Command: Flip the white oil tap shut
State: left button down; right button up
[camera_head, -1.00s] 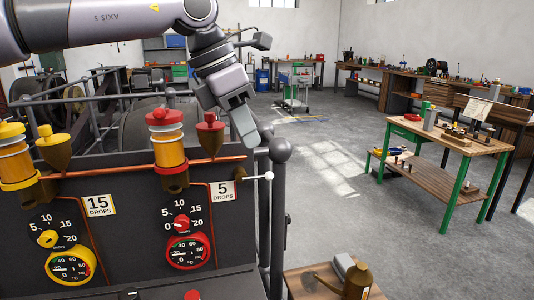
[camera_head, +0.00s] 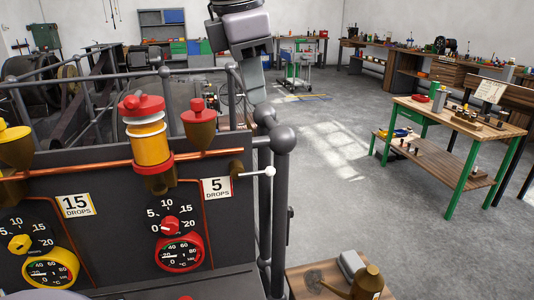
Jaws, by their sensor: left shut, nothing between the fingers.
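The white oil tap is the small white-knobbed lever (camera_head: 258,173) at the right end of the copper pipe (camera_head: 110,165), beside the "5 drops" label. Its thin arm points right, roughly level, from a dark brass body (camera_head: 236,170). My left gripper (camera_head: 256,95) hangs from the top edge, above and behind the tap, clear of it, fingers pointing down. Its fingers are together with nothing between them. My right gripper is not in view.
A red-capped oiler (camera_head: 148,140) and red-topped cup (camera_head: 199,125) stand left of the tap. A dark railing post (camera_head: 280,200) rises close to its right. A small table with an oil can (camera_head: 367,284) stands at lower right.

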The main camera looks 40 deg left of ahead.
aim_at(269, 168)
pick_arm(q)
jog(key=x, duration=1.4)
jog(key=shift+a, duration=0.1)
